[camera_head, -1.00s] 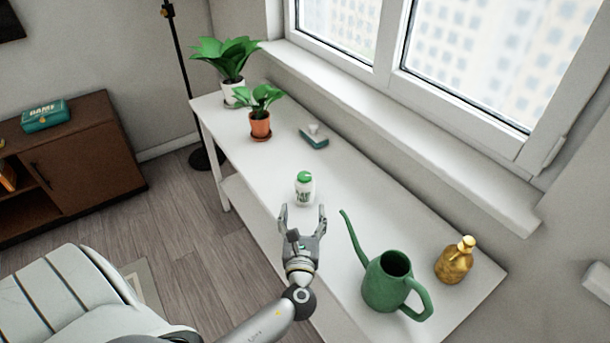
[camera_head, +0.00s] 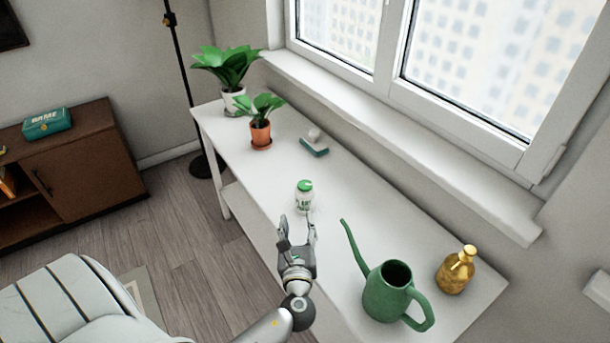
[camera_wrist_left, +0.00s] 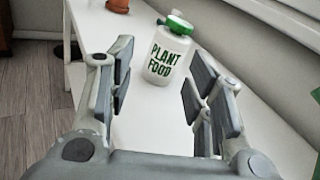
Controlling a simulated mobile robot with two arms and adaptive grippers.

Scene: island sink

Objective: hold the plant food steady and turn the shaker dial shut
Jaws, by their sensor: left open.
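The plant food (camera_head: 304,199) is a small white bottle with a green cap, standing upright on the white table. In the left wrist view the plant food (camera_wrist_left: 168,57) shows its green lettering, with the green lid (camera_wrist_left: 179,25) on top. My left gripper (camera_head: 297,222) is open and empty just in front of the bottle, its fingers pointing at it. In the left wrist view the bottle shows between and beyond the open fingers (camera_wrist_left: 155,90), apart from them. The dial's setting is too small to tell. My right gripper is not in view.
A green watering can (camera_head: 387,290) and a gold spray bottle (camera_head: 456,270) stand to the right. Two potted plants (camera_head: 261,133) and a small teal-and-white item (camera_head: 314,147) are farther back. The white table (camera_head: 262,186) is clear around the bottle.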

